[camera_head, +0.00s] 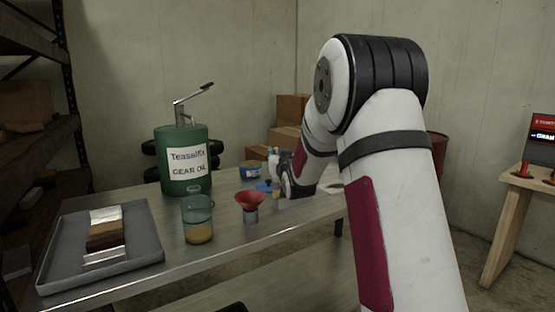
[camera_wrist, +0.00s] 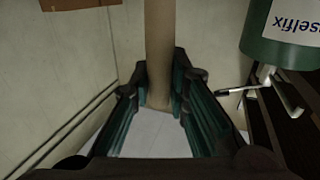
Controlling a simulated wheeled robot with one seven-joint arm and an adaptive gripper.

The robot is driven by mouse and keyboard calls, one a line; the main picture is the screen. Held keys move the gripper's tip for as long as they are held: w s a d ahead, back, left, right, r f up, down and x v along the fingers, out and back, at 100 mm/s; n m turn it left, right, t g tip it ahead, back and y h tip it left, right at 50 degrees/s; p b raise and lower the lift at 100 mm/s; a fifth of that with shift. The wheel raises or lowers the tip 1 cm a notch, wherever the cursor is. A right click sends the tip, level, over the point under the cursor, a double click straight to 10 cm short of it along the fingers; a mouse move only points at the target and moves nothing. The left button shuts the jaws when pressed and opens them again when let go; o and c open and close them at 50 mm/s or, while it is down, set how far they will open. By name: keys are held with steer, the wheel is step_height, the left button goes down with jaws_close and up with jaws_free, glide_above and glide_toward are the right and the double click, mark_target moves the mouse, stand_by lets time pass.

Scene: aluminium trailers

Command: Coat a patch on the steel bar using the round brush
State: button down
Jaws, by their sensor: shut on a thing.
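My gripper (camera_wrist: 158,78) is shut on a tan, rounded handle (camera_wrist: 158,35) in the wrist view, which looks like the round brush's handle. Its bristles cannot be made out. In the head view the gripper is largely hidden by my own wrist, over the table's far side behind the red funnel. The steel bar (camera_head: 106,216) lies in a grey tray (camera_head: 140,262) at the table's left end. It has silvery ends and a brown band across its middle. A clear beaker (camera_head: 197,212) with amber liquid in its bottom stands right of the tray, apart from my gripper.
A green gear oil can (camera_head: 180,178) with a pump stands behind the beaker. A red funnel (camera_head: 250,199) stands right of the beaker. A blue tin (camera_head: 251,169) and small bottles are further back. Shelving (camera_head: 30,110) is at left, a wooden table (camera_head: 520,187) at right.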

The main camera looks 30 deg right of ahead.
mark_target(275, 148)
step_height(275, 148, up, 3)
steer(key=shift+a+p, duration=0.15)
steer(key=shift+p, duration=0.35)
steer(key=shift+r+p, duration=0.85)
steer(key=shift+r, duration=1.65)
steer(key=shift+w, duration=0.1)
